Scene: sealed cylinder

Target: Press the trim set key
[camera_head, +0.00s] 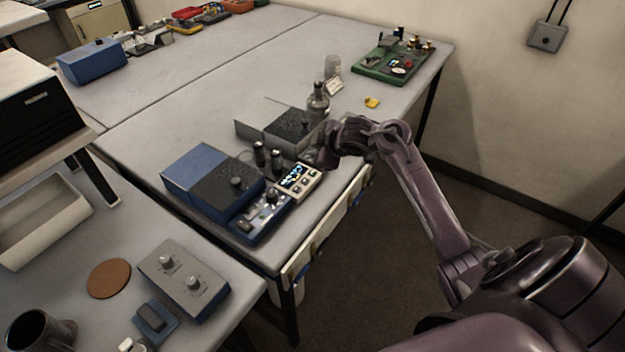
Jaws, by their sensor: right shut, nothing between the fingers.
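A small beige keypad unit (309,187) with a lit dark display (293,177) stands near the front edge of the grey table. Several small dark keys show on its right part. Their labels are too small to read, so I cannot tell which is the trim set key. My right gripper (324,160) is shut and empty, just above and behind the keypad unit's far right corner. I cannot tell whether it touches anything. My left gripper is not in view.
A blue box with a dark top (213,181) and a blue control unit (261,218) stand left of the keypad. Two dark knobbed posts (276,160) stand just behind it. A glass bottle (318,103) and a grey box (262,120) are farther back. The table's far middle is clear.

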